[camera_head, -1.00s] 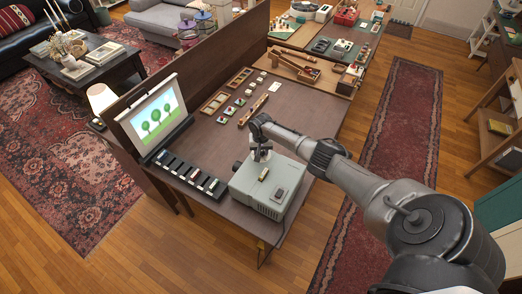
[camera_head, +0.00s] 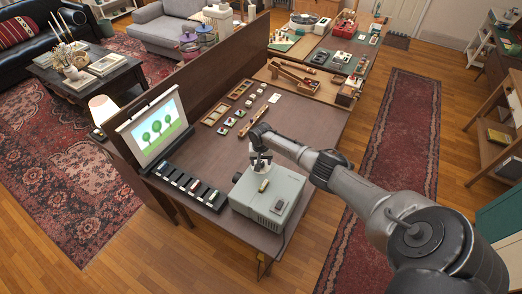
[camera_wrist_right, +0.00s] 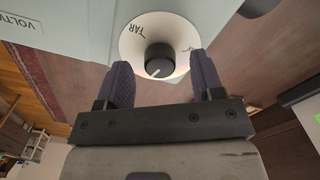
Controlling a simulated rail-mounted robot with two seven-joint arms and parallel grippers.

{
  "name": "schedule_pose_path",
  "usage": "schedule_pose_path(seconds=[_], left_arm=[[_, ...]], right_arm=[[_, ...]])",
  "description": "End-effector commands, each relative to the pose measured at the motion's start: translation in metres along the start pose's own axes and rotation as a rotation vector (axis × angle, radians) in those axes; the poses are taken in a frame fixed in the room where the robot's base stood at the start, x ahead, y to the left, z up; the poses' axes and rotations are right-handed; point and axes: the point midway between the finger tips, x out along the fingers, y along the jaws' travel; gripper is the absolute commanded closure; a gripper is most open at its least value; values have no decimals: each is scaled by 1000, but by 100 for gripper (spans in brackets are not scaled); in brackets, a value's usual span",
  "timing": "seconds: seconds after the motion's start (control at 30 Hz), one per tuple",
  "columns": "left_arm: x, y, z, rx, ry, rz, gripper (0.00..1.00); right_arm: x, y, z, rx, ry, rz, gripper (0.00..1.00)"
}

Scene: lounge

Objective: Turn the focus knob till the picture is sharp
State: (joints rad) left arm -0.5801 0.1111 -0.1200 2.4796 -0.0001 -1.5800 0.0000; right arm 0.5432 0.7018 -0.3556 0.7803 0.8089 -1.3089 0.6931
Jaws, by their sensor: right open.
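The projector (camera_head: 283,190) is a grey box near the table's front edge. Its black focus knob (camera_wrist_right: 159,60) shows in the right wrist view, with a white pointer line, in front of a round white dial (camera_wrist_right: 143,32) with lettering. My right gripper (camera_wrist_right: 163,72) is open, one finger on each side of the knob; I cannot tell whether they touch it. In the head view the right gripper (camera_head: 259,160) hangs over the projector and hides the knob. The screen (camera_head: 156,130) shows three green trees on a hill; its fine sharpness is too small to judge. My left gripper is out of view.
A black slotted rack (camera_head: 190,187) with slides lies between screen and projector. Small slides and wooden trays (camera_head: 215,115) lie farther back on the table (camera_head: 300,120). A dark partition (camera_head: 200,75) runs along the table's left side.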

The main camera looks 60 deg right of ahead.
Motion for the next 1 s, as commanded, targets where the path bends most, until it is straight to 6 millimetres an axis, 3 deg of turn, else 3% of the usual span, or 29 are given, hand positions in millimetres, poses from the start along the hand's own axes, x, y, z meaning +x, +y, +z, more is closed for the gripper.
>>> schedule_pose_path(seconds=[0.2, 0.5, 0.73, 1.0], left_arm=[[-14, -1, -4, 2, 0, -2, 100], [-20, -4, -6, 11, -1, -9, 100], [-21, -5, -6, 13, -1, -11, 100], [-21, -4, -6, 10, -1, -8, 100]], right_arm=[[-46, 0, 0, -2, 3, -1, 39], [-98, 1, 0, -1, 3, 1, 39], [-120, 0, 0, -1, 2, 0, 39], [-126, 0, 0, 0, 0, 1, 39]])
